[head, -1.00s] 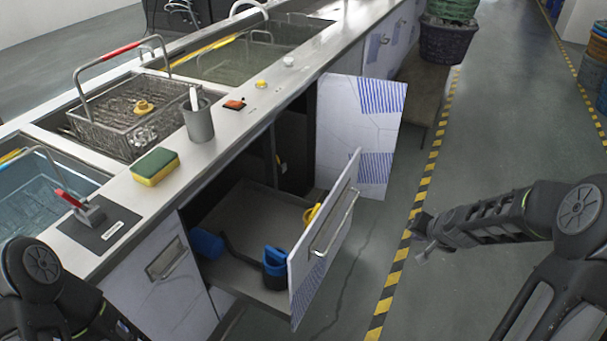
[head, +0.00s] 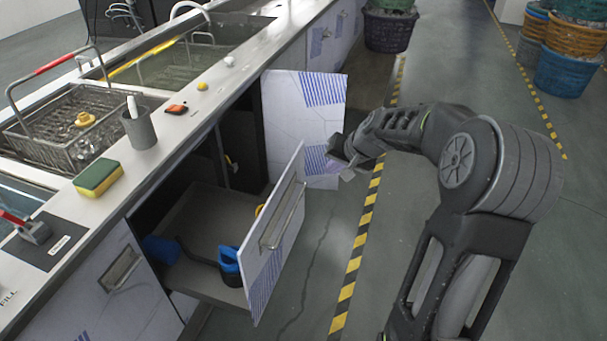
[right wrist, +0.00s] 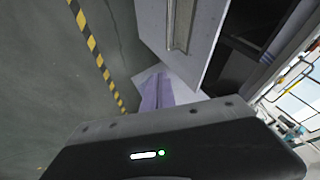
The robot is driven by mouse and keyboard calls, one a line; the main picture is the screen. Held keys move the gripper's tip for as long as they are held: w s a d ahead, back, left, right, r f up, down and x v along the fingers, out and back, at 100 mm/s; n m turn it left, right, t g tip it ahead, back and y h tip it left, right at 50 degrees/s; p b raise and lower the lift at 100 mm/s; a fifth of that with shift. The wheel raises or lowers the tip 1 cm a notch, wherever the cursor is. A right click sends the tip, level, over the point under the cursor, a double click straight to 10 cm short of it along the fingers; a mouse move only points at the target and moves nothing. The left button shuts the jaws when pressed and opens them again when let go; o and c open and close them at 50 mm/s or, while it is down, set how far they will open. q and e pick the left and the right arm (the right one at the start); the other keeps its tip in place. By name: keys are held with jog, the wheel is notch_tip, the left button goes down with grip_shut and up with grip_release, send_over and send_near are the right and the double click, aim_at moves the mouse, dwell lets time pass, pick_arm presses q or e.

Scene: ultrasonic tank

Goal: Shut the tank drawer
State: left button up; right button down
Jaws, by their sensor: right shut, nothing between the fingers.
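The tank drawer (head: 192,222) is pulled out from the counter. Its white and blue front panel (head: 277,240) carries a metal bar handle (head: 284,215), which also shows in the right wrist view (right wrist: 183,22). Blue items (head: 229,266) and a dark hose lie inside the drawer. My right gripper (head: 343,163) is shut and empty, beyond and to the right of the drawer front, apart from it. Its fingertips are small and partly turned away in the head view. My left gripper is not in view.
An open cabinet door (head: 308,128) stands behind the drawer, close to my right gripper. The counter holds a sponge (head: 98,177), a grey cup (head: 139,128) and a wire basket (head: 75,125). Floor right of the drawer is clear, crossed by yellow-black tape (head: 356,245).

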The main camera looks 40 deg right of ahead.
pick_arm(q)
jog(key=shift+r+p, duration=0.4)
pick_arm(e)
jog(key=w+a+f, duration=0.1)
jog(key=w+f, duration=0.7)
jog(key=w, duration=0.1)
jog(key=shift+a, duration=0.4)
jog(key=shift+w, duration=0.15)
